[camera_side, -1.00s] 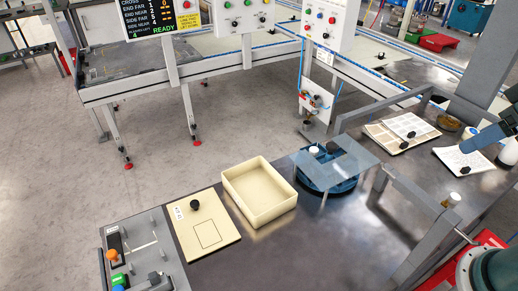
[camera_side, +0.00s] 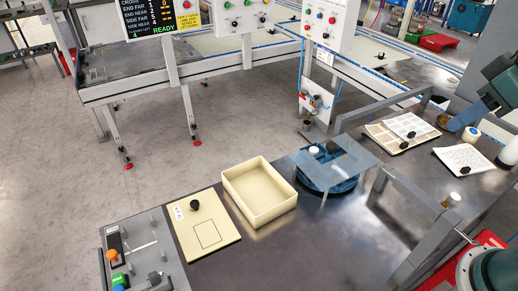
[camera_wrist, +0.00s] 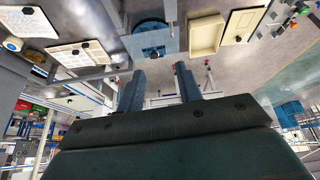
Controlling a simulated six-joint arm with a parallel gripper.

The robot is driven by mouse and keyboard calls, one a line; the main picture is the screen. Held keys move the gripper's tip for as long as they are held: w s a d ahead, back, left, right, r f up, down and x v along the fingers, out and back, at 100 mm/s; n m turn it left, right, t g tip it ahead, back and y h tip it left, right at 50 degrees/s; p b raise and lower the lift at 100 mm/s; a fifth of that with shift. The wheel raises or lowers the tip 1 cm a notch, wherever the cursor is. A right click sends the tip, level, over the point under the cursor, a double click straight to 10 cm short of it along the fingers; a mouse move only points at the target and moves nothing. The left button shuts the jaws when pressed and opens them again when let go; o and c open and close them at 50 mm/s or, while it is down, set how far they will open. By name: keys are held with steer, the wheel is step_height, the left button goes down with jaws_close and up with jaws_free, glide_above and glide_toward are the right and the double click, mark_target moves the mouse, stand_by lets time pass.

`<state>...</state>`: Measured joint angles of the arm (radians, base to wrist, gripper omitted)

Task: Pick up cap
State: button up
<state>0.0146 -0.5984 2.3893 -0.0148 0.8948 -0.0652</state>
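Several small cap-like pieces are in view, and I cannot tell which one is the cap. A white cap (camera_side: 314,150) and a dark one (camera_side: 332,147) are at the blue round turntable (camera_side: 325,187), by a clear plate. Another white cap (camera_side: 455,198) stands on the table at right. A black knob-like piece (camera_side: 194,204) is on the cream board (camera_side: 228,225). My gripper (camera_side: 462,123) is at the upper right in the side view, above the table and far from the turntable. In the wrist view my gripper (camera_wrist: 158,77) has its two blue fingers apart with nothing between them.
A cream open bin (camera_side: 260,212) sits left of the turntable. Printed sheets (camera_side: 395,135) with black pieces lie at the right, near a grey rail (camera_side: 425,205). A control panel (camera_side: 140,260) is at the front left. The table's front middle is bare.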

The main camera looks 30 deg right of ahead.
steer(key=w+d+f+n+g, duration=0.1)
steer(key=w+f+n, duration=0.1)
steer(key=w, duration=0.9)
steer(key=w+d+f+n+g, duration=0.1)
steer(key=w+f+n, duration=0.1)
steer(key=w, duration=1)
steer(key=w+d+f+n+g, duration=0.1)
steer(key=w+d+f, duration=0.1)
steer(key=w+f, duration=0.5)
steer(key=w+d+f+n+y, duration=0.1)
steer(key=w+f, duration=0.6)
steer(key=f, duration=0.7)
steer(key=shift+w+d+n+g, duration=0.25)
steer(key=shift+d+n+g, duration=0.2)
steer(key=shift+d, duration=0.25)
glide_above(317, 150)
steer(key=shift+f, duration=4.2)
steer(key=shift+f, duration=0.1)
